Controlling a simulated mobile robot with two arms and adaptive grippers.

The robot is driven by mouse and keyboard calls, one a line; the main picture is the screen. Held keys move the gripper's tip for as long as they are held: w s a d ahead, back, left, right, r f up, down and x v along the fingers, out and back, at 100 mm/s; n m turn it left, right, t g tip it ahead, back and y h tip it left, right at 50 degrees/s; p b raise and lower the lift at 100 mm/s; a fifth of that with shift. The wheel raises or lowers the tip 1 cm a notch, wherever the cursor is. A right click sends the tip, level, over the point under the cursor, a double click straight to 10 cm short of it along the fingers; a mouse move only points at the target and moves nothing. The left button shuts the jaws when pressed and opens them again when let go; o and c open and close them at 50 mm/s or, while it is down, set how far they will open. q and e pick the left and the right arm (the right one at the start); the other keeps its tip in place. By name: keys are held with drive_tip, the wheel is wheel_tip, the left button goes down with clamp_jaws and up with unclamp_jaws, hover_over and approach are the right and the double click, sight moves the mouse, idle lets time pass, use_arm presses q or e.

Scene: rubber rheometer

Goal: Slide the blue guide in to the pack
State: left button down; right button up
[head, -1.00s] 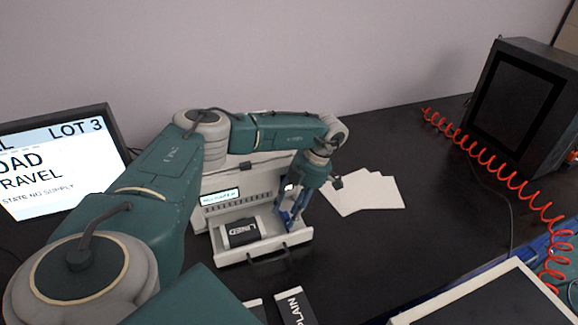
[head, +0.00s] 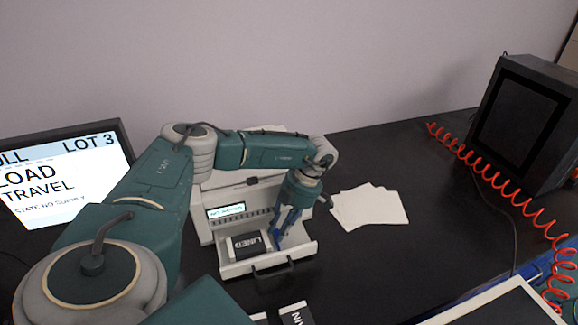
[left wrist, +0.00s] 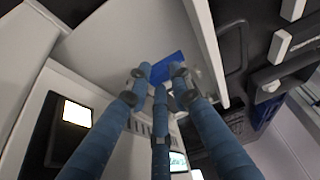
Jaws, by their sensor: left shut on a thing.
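The pack (head: 247,245), a black block lettered LINED, lies in the left part of a white open drawer (head: 300,250). My left gripper (head: 277,241) points down into the drawer just right of the pack. In the left wrist view its blue fingers (left wrist: 160,78) are shut on the blue guide (left wrist: 169,68), a small flat blue plate. The guide is mostly hidden by the fingers in the head view. I cannot tell whether it touches the pack. My right gripper is not in view.
The drawer belongs to a white machine with a small display (head: 226,211). White sheets (head: 368,207) lie to its right. A large screen (head: 62,178) stands at left, a dark monitor (head: 520,110) and red coiled cable (head: 490,178) at right. Another black pack (head: 297,314) lies in front.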

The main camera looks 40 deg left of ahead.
use_arm(q)
drive_tip(key=c, duration=1.5)
unclamp_jaws()
drive_tip(key=shift+w+d, duration=0.15)
drive_tip(key=shift+v, duration=6)
